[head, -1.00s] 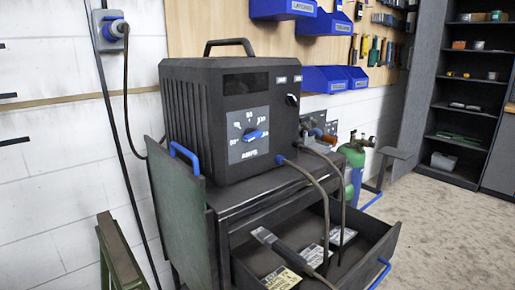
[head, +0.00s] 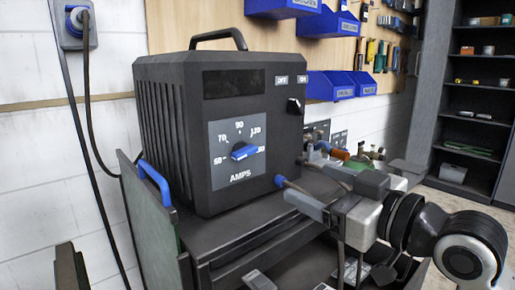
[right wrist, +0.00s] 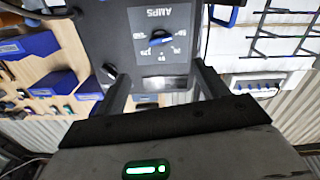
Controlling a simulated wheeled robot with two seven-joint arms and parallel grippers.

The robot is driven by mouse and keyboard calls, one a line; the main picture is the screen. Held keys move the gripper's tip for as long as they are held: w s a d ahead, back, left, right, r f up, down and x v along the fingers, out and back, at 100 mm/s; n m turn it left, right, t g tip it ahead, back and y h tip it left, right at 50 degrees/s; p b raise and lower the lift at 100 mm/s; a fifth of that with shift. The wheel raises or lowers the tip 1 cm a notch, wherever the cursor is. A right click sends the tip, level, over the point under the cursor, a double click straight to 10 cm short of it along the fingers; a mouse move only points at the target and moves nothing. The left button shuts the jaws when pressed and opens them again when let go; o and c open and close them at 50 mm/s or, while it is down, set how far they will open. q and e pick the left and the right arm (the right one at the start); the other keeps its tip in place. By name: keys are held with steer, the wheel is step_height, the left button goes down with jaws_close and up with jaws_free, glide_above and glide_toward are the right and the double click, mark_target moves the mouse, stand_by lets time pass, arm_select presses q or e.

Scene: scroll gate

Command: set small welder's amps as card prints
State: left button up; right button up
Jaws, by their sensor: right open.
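The small welder (head: 200,130) is a black box with a top handle on a dark cart. Its grey AMPS plate has a blue dial knob (head: 245,151), also in the right wrist view (right wrist: 162,38). The knob's bar lies nearly level, toward the rightmost number; the printing there is partly covered. My right gripper (head: 305,188) is open and empty, right of the dial and apart from it; its fingers (right wrist: 163,88) frame the dial in the right wrist view. Pale cards (head: 258,281) in the drawer are mostly hidden, and their print is unreadable. My left gripper is out of view.
An OFF/ON switch (head: 294,106) sits on the welder's upper right. A cable plug is below the dial, near my right gripper. A blue cart handle (head: 155,182) stands at the left. Blue bins (head: 330,86) hang on the wall behind.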

glide_toward(248, 152)
steer(key=p+x, duration=0.1)
steer(key=x, duration=0.7)
steer(key=shift+w+a, duration=0.15)
steer(key=shift+a, duration=0.05)
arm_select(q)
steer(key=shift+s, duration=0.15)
arm_select(e)
steer(key=c, duration=0.9)
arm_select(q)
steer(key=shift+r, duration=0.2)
arm_select(e)
steer(key=shift+c, duration=0.4)
